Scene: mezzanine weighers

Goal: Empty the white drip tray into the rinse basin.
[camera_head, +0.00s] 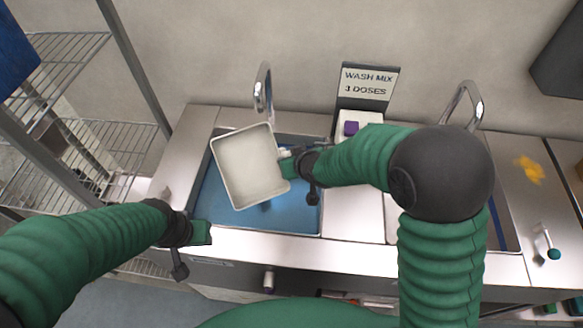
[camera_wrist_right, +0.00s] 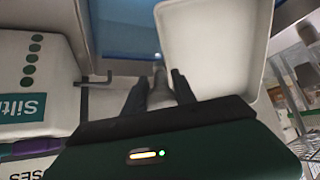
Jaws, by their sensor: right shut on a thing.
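The white drip tray (camera_head: 248,168) is in the air over the left sink basin (camera_head: 300,213), which looks blue inside. The tray appears tilted, its open side facing my head camera; I see no clear contents in it. My right gripper (camera_head: 287,166) is shut on the tray's right side, by what looks like a small tab. In the right wrist view the tray (camera_wrist_right: 215,45) extends beyond the gripper fingers (camera_wrist_right: 161,88). My left gripper (camera_head: 206,232) is empty at the basin's front left edge; its jaw gap is not clear.
A tap (camera_head: 263,92) stands behind the basin. A sign reading "WASH MIX 3 DOSES" (camera_head: 367,82) stands behind a white container (camera_head: 358,122) to the right. A second tap (camera_head: 464,103) and a yellow patch (camera_head: 529,169) are farther right. A wire rack (camera_head: 75,120) stands left.

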